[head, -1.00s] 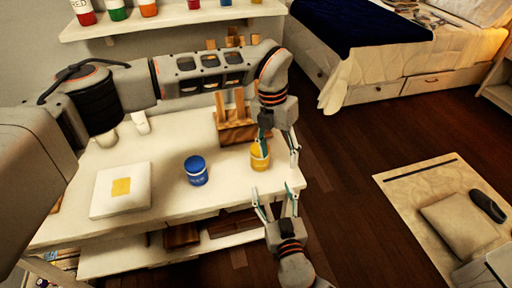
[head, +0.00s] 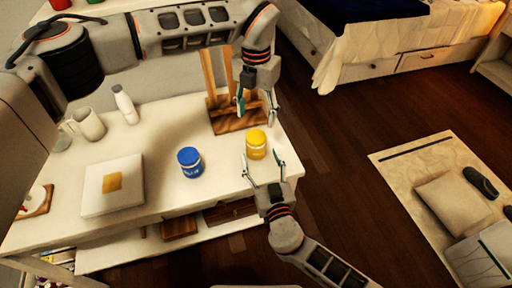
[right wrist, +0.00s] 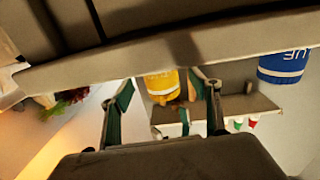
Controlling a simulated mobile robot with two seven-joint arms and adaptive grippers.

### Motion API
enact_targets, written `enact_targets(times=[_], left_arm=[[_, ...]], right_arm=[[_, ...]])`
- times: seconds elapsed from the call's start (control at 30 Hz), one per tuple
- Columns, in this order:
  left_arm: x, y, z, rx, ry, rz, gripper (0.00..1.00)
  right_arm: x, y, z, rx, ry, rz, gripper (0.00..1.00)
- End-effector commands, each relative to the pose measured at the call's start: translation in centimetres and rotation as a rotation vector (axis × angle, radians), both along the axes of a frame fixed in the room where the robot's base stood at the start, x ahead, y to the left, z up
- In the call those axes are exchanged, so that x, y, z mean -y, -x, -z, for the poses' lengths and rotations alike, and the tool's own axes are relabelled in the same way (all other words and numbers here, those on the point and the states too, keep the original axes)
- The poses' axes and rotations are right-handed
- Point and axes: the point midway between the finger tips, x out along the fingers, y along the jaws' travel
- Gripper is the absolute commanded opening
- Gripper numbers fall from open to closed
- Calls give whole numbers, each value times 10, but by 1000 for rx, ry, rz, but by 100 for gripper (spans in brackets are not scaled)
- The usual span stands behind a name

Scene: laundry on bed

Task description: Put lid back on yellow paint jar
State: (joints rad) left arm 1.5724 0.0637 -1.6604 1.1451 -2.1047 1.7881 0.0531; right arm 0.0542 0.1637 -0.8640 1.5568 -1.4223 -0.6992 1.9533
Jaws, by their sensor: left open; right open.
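The yellow paint jar (head: 256,146) stands upright on the white table near its right edge. I cannot make out whether its yellow top is a separate lid, and no loose lid shows clearly. My left gripper (head: 258,108) is open and empty, above and behind the jar, fingers pointing down. My right gripper (head: 264,167) is open just in front of the jar, its fingers pointing toward it. In the right wrist view, which looks upside down, the yellow jar (right wrist: 162,84) shows beyond the spread fingers of the right gripper (right wrist: 165,98). Nothing is between those fingers.
A blue jar (head: 190,162) stands left of the yellow one. A wooden easel (head: 226,118) is behind it, close to my left gripper. A white block with a yellow square (head: 94,203), a mug (head: 89,124) and a white bottle (head: 125,105) are further left.

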Motion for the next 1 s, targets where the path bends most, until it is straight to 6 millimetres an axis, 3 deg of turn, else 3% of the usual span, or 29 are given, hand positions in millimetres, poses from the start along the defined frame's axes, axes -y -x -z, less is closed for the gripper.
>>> enact_targets(times=[0.33, 0.77, 0.8, 1.0], left_arm=[[0, 0, 0, 0, 0, 0, 56], [0, 0, 0, 0, 1, 0, 56], [0, 0, 0, 0, 0, 0, 56], [0, 0, 0, 0, 0, 0, 56]], right_arm=[[-13, -46, 0, 1, 0, -1, 62], [-15, -55, 0, 0, 0, -1, 62], [-15, -55, 0, 0, 0, -1, 59], [-15, -55, 0, 0, 0, -1, 7]])
